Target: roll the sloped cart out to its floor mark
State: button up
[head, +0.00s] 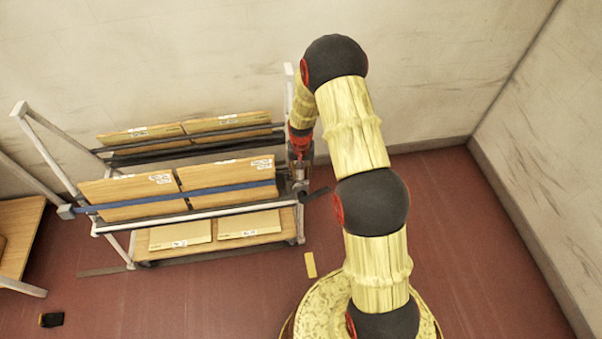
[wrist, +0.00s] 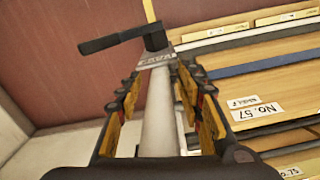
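The sloped cart (head: 200,213) stands along the back wall in the head view, a pale metal frame with tilted tiers of wooden boards and a blue rail. My gripper (head: 299,165) is at the cart's right end, partly hidden by my arm. In the wrist view my gripper (wrist: 160,78) is open, with its fingers on either side of a pale post (wrist: 159,115) of the cart. Gaps show between the fingers and the post. A black lever (wrist: 112,42) sticks out beyond the post. A yellow floor mark (head: 310,264) lies in front of the cart's right end.
A wooden table (head: 20,235) stands at the left, close to the cart. A small dark object (head: 51,319) lies on the floor at bottom left. The red floor in front of the cart is mostly clear. Walls rise behind and at the right.

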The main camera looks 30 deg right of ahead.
jog(key=shift+c, duration=0.9)
jog(key=c, duration=0.7)
grip_shut()
